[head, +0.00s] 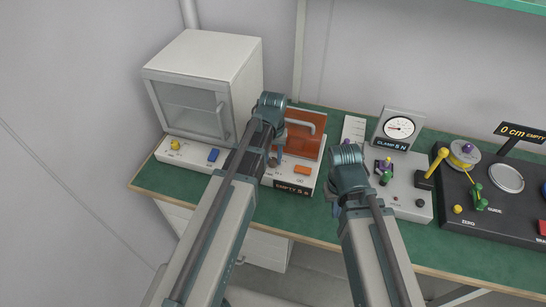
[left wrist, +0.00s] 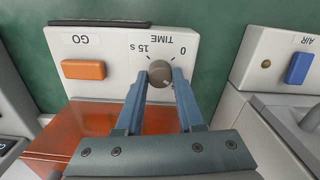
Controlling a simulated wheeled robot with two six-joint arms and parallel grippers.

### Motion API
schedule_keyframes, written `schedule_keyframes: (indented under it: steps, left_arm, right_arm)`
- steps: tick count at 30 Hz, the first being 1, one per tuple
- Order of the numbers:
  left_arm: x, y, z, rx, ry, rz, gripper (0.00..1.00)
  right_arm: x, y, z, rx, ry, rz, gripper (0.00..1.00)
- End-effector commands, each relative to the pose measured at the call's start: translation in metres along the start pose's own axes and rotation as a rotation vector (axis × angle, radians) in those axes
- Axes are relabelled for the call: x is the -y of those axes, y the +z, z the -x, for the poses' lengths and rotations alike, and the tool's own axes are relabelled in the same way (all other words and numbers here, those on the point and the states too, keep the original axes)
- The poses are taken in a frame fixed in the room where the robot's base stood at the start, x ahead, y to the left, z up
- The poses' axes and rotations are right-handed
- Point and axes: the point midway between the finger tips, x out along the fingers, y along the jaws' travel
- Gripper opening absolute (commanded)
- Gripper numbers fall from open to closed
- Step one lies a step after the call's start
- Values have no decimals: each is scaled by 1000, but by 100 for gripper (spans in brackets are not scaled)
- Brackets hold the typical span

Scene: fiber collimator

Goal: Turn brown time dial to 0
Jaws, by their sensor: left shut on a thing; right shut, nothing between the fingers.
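The brown time dial (left wrist: 159,73) sits on the front of the white box with the orange lid, between the printed 0 and 15 s marks, which look upside down in the left wrist view. A small light mark shows on its lower right edge there. My left gripper (left wrist: 160,88) is shut on the dial, one blue finger on each side. In the head view my left gripper (head: 274,161) is at the front of this box, and the dial is mostly hidden by it. My right gripper (head: 335,208) is shut and empty over the table, right of the box.
The orange GO button (left wrist: 84,69) and the orange lid (head: 304,135) are beside the dial. A white cabinet (head: 205,75) with a blue AIR button (head: 213,155) stands left. A gauge device (head: 400,128) and a black panel (head: 490,210) stand right. The green table front is mostly clear.

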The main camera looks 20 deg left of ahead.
Motion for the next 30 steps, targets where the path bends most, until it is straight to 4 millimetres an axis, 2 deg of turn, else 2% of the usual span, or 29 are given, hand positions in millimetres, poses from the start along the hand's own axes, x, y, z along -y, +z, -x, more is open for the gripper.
schedule_keyframes:
  steps: [30]
  left_arm:
    - [1,0,0,0,0,955,0]
  right_arm:
    - [0,0,0,0,0,0,0]
